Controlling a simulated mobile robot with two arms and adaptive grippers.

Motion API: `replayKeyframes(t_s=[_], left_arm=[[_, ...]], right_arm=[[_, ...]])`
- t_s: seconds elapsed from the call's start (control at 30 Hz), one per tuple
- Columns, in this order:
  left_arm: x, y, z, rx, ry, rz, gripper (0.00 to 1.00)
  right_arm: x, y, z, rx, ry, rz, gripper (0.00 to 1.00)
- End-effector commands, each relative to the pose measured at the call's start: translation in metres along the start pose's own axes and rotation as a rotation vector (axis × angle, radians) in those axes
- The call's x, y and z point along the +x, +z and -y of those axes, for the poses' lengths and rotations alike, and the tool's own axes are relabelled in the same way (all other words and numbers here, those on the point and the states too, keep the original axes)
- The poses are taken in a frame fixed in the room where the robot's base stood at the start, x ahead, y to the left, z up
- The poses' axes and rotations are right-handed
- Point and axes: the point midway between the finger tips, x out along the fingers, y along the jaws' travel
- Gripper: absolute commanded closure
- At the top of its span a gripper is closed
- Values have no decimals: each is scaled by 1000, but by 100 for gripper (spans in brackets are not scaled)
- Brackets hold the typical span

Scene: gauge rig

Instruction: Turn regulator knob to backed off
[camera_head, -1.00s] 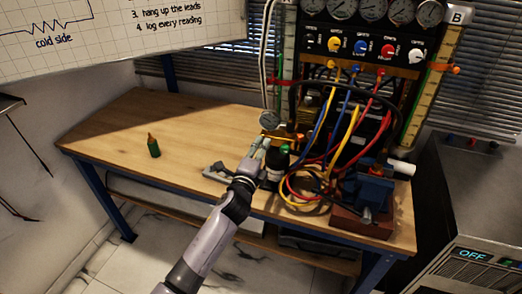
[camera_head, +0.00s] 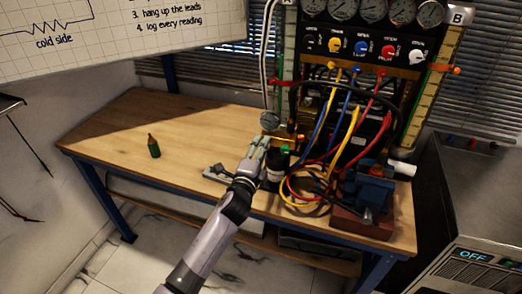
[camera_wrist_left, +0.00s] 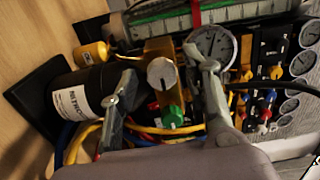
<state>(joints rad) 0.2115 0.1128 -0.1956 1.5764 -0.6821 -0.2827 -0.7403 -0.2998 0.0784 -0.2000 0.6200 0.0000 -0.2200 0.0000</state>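A round silver-grey knob (camera_wrist_left: 162,73) sits on a brass-coloured block (camera_wrist_left: 158,50) in the left wrist view. A green knob (camera_wrist_left: 172,115) is just below it; no readable marking shows which is the regulator knob. My left gripper (camera_wrist_left: 160,68) is open, with one finger on each side of the silver knob and a visible gap to it. In the head view my left gripper (camera_head: 260,142) is over the bench, just below a small round gauge (camera_head: 269,121). My right gripper is not in view.
A black labelled cylinder (camera_wrist_left: 85,97) and a yellow cylinder (camera_wrist_left: 92,54) stand close by the left finger. Coloured hoses (camera_head: 305,190) and a blue vise (camera_head: 370,190) lie to the right.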

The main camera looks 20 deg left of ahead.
Motion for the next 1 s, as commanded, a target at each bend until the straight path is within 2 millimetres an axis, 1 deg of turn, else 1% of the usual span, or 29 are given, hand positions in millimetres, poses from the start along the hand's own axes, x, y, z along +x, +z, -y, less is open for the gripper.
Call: replayKeyframes(t_s=[0.27,0.37,0.47,0.8,0.9,1.0], left_arm=[[0,0,1,1,-1,-1,54],[-5,0,0,2,-1,-1,54],[-18,0,0,2,-1,-2,54],[-89,0,-1,0,2,-1,54],[-104,0,0,0,0,0,54],[-114,0,0,1,-1,0,54]], right_arm=[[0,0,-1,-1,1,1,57],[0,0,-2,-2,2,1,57],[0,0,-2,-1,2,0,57],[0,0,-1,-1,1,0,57],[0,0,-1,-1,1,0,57],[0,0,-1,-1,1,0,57]])
